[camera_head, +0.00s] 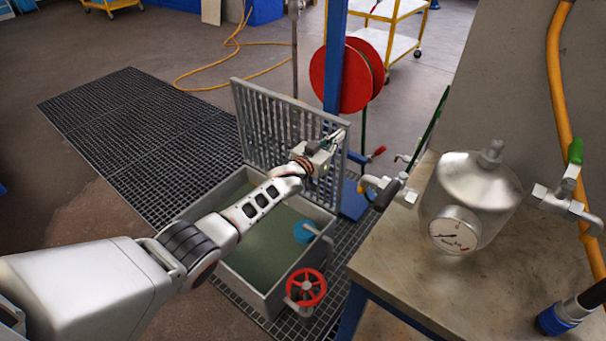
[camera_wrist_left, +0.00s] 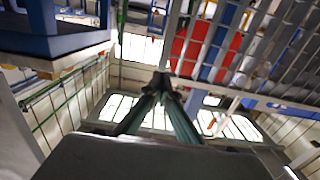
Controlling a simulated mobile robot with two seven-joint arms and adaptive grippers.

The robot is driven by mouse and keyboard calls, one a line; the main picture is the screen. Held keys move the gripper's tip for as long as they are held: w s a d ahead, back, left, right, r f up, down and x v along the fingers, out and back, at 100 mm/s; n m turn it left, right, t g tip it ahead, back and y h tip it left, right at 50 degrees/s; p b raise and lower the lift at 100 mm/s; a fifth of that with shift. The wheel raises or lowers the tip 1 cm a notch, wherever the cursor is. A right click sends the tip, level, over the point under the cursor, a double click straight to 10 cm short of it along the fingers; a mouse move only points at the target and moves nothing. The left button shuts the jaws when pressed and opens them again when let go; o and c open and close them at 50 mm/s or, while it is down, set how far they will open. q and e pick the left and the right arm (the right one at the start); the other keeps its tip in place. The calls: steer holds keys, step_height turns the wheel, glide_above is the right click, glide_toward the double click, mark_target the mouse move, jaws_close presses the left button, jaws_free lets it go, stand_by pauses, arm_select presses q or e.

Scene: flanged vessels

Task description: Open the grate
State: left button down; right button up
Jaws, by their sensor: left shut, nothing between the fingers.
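The grey barred grate (camera_head: 262,125) stands raised, nearly upright, along the far edge of a grey rectangular basin (camera_head: 262,296). Dark greenish liquid or floor shows inside the basin. My left arm reaches over the basin, and my left gripper (camera_head: 337,138) is at the grate's upper right corner. In the left wrist view the gripper's fingers (camera_wrist_left: 163,82) are together with nothing between them, and the grate's bars (camera_wrist_left: 265,45) show at the upper right. I cannot tell whether the fingers touch the grate. My right gripper is not in view.
A red valve wheel (camera_head: 306,288) and a blue round part (camera_head: 305,232) are at the basin's right side. A table (camera_head: 390,277) with a metal gauge vessel (camera_head: 470,200) stands to the right. A red reel (camera_head: 341,77) is behind the grate. Floor grating (camera_head: 125,125) lies left.

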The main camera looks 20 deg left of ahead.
arm_select(q)
steer(key=p+v, duration=0.5)
steer(key=v, duration=0.6)
steer(key=s+f+g+y+p, duration=0.15)
steer(key=s+f, duration=0.35)
steer(key=s, duration=0.6)
steer(key=s+f+g+p, duration=0.15)
steer(key=s+f, duration=0.35)
steer(key=s, duration=0.6)
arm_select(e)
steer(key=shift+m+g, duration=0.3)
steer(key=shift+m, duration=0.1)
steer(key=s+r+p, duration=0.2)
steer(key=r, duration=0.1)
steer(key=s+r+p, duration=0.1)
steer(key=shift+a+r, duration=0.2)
arm_select(q)
steer(key=s+a+g+y, duration=0.2)
steer(key=s+g, duration=0.1)
steer(key=s, duration=2.3)
steer(key=shift+a+r, duration=0.35)
steer(key=shift+a, duration=0.05)
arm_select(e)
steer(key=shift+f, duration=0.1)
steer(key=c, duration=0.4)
